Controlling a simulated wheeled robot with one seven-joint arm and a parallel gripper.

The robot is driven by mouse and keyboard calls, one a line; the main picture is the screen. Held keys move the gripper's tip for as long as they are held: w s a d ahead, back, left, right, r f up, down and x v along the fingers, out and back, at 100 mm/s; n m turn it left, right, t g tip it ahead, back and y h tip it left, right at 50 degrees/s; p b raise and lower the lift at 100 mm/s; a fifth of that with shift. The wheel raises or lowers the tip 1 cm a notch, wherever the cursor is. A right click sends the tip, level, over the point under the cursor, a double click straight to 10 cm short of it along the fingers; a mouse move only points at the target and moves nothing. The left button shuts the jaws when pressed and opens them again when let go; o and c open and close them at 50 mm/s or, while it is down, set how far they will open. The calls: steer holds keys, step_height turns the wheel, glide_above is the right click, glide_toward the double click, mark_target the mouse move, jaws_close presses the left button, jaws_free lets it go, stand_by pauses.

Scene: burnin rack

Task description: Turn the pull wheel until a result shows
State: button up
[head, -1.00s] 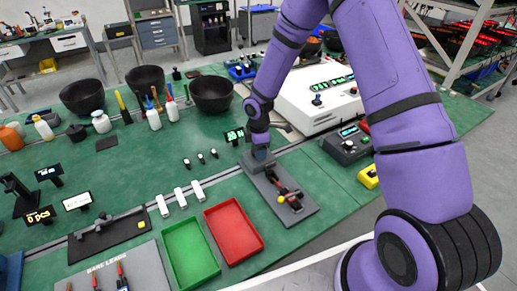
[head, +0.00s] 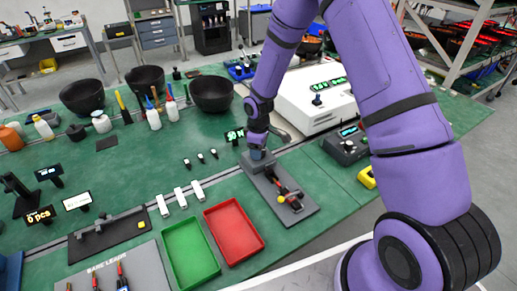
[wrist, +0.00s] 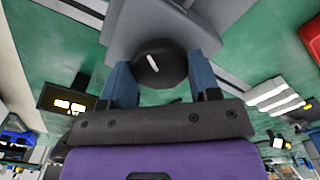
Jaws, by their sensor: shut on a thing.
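The pull wheel (wrist: 158,66) is a dark round knob with a white mark in the wrist view. My gripper (wrist: 162,82) is shut on it, with one blue finger on each side. In the head view my gripper (head: 257,155) is at the back end of the grey pull fixture (head: 298,217) and hides the wheel. A red and black part with a yellow spot (head: 288,194) lies along the fixture. A small dark display (head: 235,134) with lit characters stands just behind and left of my gripper; its reading is too small to be sure of.
A red tray (head: 250,250) and a green tray (head: 206,268) lie left of the fixture. Several white blocks (head: 180,197) lie farther left. A white instrument (head: 305,105) stands behind my gripper, and a grey box with a display (head: 346,147) stands to the right.

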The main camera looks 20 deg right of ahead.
steer(key=m, duration=0.4)
steer(key=shift+m, duration=0.3)
steer(key=m, duration=0.4)
steer(key=shift+w, duration=0.1)
stand_by(0.4)
steer(key=o, duration=0.9)
step_height(320, 180, up, 11)
steer(key=shift+f, duration=0.1)
